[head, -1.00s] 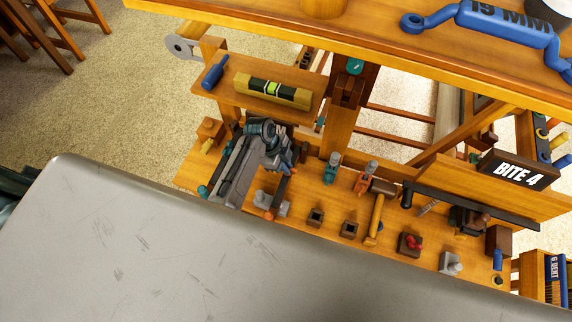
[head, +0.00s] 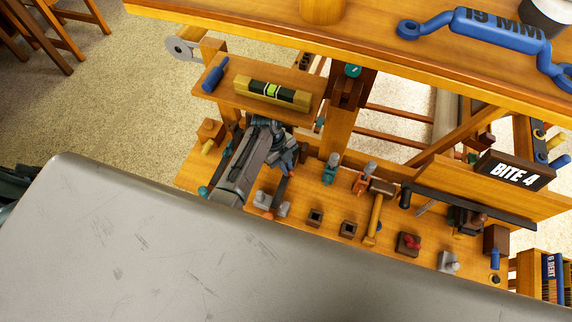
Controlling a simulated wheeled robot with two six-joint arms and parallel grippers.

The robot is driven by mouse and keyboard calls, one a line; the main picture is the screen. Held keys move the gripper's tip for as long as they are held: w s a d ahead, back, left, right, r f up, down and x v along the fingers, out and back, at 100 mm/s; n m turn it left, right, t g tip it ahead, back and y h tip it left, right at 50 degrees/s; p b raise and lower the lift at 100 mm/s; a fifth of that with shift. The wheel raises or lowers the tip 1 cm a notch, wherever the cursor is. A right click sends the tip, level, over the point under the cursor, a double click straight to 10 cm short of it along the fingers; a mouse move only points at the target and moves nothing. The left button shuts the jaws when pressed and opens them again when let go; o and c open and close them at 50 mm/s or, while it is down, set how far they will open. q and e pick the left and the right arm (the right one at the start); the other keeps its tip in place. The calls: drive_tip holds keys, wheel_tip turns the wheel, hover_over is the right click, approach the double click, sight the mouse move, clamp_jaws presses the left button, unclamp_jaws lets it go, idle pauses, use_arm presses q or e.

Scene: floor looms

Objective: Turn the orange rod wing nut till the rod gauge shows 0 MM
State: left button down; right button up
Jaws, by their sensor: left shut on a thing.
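My left gripper (head: 284,168) is low over the left part of the wooden loom bench, with its dark arm above it. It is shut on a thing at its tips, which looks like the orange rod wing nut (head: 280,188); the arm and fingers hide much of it. My right gripper is not in view.
A spirit level (head: 272,92) lies on a shelf behind the arm. A BITE 4 sign (head: 515,170) is farther right. A large grey surface (head: 150,250) fills the front.

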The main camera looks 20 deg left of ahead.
use_arm(q)
drive_tip(key=shift+m, duration=0.3)
drive_tip(key=c, duration=1.5)
unclamp_jaws()
